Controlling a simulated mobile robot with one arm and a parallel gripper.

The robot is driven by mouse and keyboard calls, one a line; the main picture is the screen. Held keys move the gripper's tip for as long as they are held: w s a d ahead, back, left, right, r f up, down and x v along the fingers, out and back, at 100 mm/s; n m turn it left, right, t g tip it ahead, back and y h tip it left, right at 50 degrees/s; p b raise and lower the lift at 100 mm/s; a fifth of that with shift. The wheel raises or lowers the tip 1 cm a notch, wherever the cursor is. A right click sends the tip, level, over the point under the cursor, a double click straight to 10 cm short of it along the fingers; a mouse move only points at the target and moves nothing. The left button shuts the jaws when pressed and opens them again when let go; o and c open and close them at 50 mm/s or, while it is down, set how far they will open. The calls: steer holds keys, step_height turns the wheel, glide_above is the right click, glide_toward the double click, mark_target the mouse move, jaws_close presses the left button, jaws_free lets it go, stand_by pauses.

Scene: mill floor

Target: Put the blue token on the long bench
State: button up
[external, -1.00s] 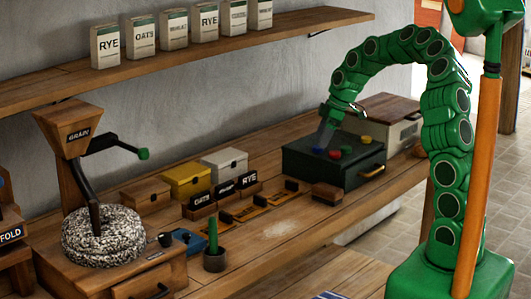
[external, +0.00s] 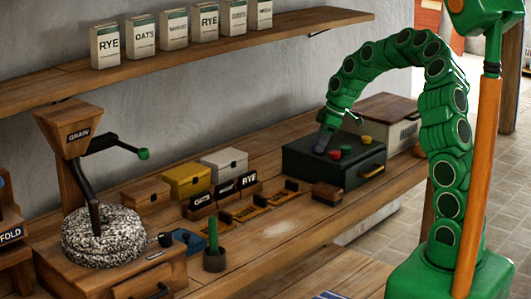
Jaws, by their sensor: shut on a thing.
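My gripper (external: 322,142) is at the top of the dark green box (external: 310,165), at its left part. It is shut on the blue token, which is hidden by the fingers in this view. A red token (external: 334,155), a green token (external: 345,149) and a yellow token (external: 365,140) lie on the box top to the right of my gripper. The long wooden bench (external: 310,222) runs along the wall under the box, with bare wood in front of it.
A small wooden block (external: 327,193) stands in front of the box. A white crate with a brown lid (external: 395,112) stands behind it. Label holders, small boxes and a grain mill (external: 80,135) fill the left. A shelf (external: 200,55) hangs above.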

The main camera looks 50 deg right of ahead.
mark_target(314, 146)
steer(key=shift+r, duration=0.15)
step_height(314, 146, up, 3)
steer(key=shift+s+r, duration=0.1)
steer(key=shift+r, duration=0.05)
steer(key=s+a+r, duration=0.4)
steer(key=s+r, duration=0.5)
steer(key=s, duration=0.4)
steer(key=shift+s+r, duration=0.15)
steer(key=shift+r, duration=0.05)
